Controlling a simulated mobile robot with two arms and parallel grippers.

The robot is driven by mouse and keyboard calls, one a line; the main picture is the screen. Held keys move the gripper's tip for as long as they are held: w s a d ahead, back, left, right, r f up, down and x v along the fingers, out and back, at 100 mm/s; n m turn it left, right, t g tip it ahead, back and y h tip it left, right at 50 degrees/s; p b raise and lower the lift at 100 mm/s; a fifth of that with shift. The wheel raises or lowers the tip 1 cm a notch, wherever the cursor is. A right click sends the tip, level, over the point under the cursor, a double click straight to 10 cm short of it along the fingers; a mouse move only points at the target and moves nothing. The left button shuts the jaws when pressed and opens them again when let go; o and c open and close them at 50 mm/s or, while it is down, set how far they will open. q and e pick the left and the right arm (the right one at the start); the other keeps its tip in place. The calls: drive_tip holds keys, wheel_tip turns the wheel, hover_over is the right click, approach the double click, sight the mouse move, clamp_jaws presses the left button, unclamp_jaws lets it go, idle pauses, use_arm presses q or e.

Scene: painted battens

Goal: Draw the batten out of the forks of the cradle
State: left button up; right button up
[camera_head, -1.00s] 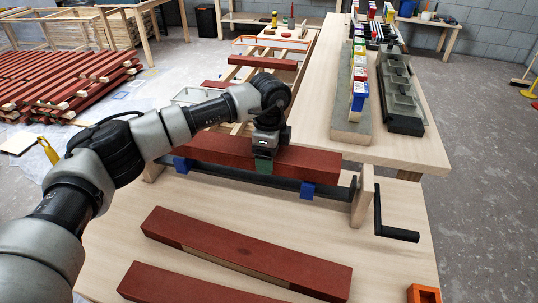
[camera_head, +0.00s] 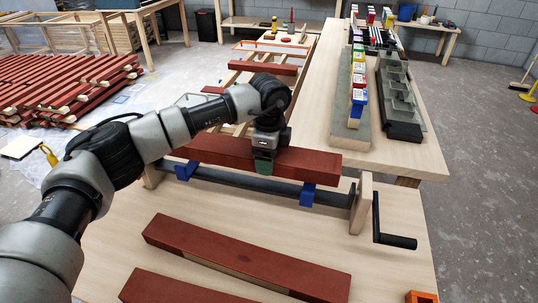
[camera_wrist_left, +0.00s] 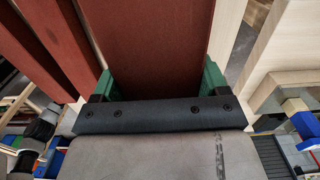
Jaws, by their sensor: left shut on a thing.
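My left gripper (camera_head: 264,165) is shut across the middle of a red batten (camera_head: 218,151). In the left wrist view, the green fingers of the gripper (camera_wrist_left: 160,82) sit on both sides of the batten (camera_wrist_left: 160,40). The cradle is a dark bar (camera_head: 250,184) between wooden end posts, with a blue fork (camera_head: 307,195) near the right end and another blue fork (camera_head: 186,171) near the left. The batten is level, over or just behind the forks. Its body hides the fork tops, so I cannot tell whether it still touches them. My right gripper is out of view.
Two red battens, one at the middle (camera_head: 245,255) and one at the front (camera_head: 180,288), lie on the near bench. A crank handle (camera_head: 395,240) sticks out right of the cradle. A side table (camera_head: 400,158) carries colored blocks and a grey rack. An orange block (camera_head: 421,297) sits front right.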

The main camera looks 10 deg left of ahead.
use_arm(q)
drive_tip(key=shift+r, duration=0.25)
drive_tip(key=shift+r+p, duration=1)
drive_tip(key=shift+r, duration=0.4)
